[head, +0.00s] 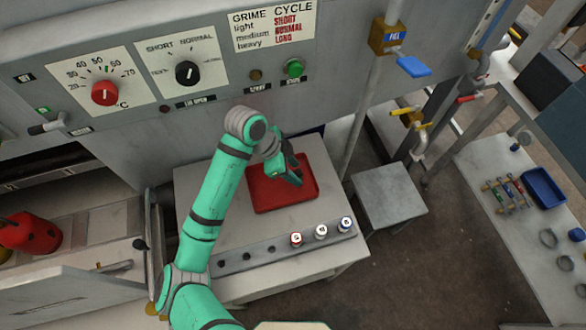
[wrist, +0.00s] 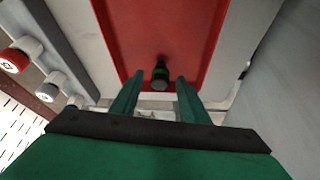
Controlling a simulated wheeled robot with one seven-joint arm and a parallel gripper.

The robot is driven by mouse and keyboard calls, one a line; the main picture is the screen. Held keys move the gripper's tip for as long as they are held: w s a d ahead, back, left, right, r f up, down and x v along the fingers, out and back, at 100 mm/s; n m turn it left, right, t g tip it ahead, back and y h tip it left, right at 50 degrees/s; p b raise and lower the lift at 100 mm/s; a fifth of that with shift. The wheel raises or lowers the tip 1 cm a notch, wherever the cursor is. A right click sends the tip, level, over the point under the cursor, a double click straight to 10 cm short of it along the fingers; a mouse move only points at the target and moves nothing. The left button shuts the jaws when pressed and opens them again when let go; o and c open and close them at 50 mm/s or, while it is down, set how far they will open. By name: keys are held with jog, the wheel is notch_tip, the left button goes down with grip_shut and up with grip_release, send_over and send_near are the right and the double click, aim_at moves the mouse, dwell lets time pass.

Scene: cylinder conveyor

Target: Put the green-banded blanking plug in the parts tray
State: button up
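The green-banded blanking plug (wrist: 161,75) is a small dark cylinder with a green band, seen in the wrist view against the floor of the red parts tray (wrist: 118,8). It sits between and slightly beyond my fingertips, with a gap on each side. I cannot tell whether it touches the tray floor. My gripper (wrist: 159,78) is open. In the head view, my gripper (head: 288,174) is low over the red tray (head: 262,205) on the table; the plug cannot be made out there.
A grey rail (head: 270,248) along the table front holds a red-banded (head: 296,239), a white (head: 321,231) and a blue-banded plug (head: 345,224), beside several dark holes. A grey stool (head: 388,195) stands right. A blue tray (head: 543,188) is on the far-right bench. A control panel (head: 150,60) rises behind.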

jog(key=v, duration=0.7)
jog(key=shift+a+r, duration=0.2)
jog(key=shift+r, duration=0.15)
jog(key=shift+d, duration=0.1)
dwell(0.4)
